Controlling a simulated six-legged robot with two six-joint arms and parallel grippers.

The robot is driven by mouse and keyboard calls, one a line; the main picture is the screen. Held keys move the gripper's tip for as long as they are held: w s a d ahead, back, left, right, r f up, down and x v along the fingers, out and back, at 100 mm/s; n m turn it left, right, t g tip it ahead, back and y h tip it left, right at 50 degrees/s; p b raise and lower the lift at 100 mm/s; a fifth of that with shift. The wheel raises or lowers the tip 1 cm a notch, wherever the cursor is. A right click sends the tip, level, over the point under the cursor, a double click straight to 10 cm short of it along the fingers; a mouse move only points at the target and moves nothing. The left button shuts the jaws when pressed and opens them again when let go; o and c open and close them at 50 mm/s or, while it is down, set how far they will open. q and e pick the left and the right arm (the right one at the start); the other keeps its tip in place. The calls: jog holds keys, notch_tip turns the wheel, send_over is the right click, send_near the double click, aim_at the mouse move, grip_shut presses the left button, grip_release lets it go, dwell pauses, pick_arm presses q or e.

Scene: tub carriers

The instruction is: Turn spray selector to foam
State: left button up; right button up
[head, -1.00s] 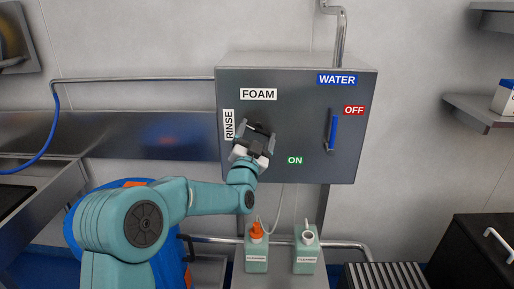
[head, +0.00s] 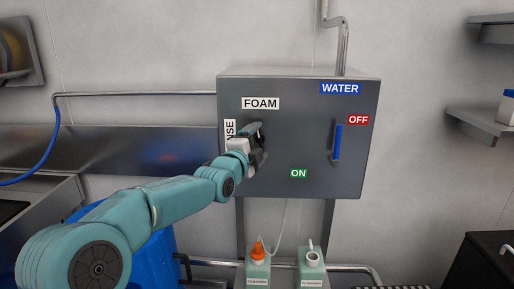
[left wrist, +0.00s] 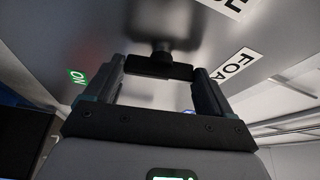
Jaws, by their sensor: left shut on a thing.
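The spray selector is a black knob (left wrist: 158,68) on the grey control box (head: 310,150). In the left wrist view it sits between the two fingers. In the head view my gripper and wrist mostly hide it, and I cannot tell which label it points to. My left gripper (head: 257,146) is shut on it; the fingers also show in the left wrist view (left wrist: 155,92). The FOAM label (head: 261,104) is above the knob. The RINSE label (head: 230,129) is at its left, partly covered by my wrist. My right gripper is out of view.
The blue water lever (head: 337,142) stands upright at the right of the box, between the OFF label (head: 358,120) and the ON label (head: 298,174). Two cleaner bottles (head: 257,272) (head: 311,270) stand below the box. A blue barrel (head: 150,255) is behind my arm.

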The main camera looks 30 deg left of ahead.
pick_arm(q)
jog(key=shift+m+g, duration=0.4)
jog(key=shift+m, duration=0.6)
jog(key=o, duration=0.9)
jog(key=shift+d, duration=0.1)
jog(key=shift+s+b, duration=0.35)
jog(key=shift+b, duration=0.1)
jog(key=s+d+b, duration=0.1)
jog(key=s, duration=0.4)
jog(key=s+b, duration=0.1)
jog(key=s, duration=0.4)
jog(key=s+d+b, duration=0.1)
jog(key=s, duration=0.4)
jog(key=shift+s+d+b, duration=0.2)
jog(key=shift+d+b, duration=0.15)
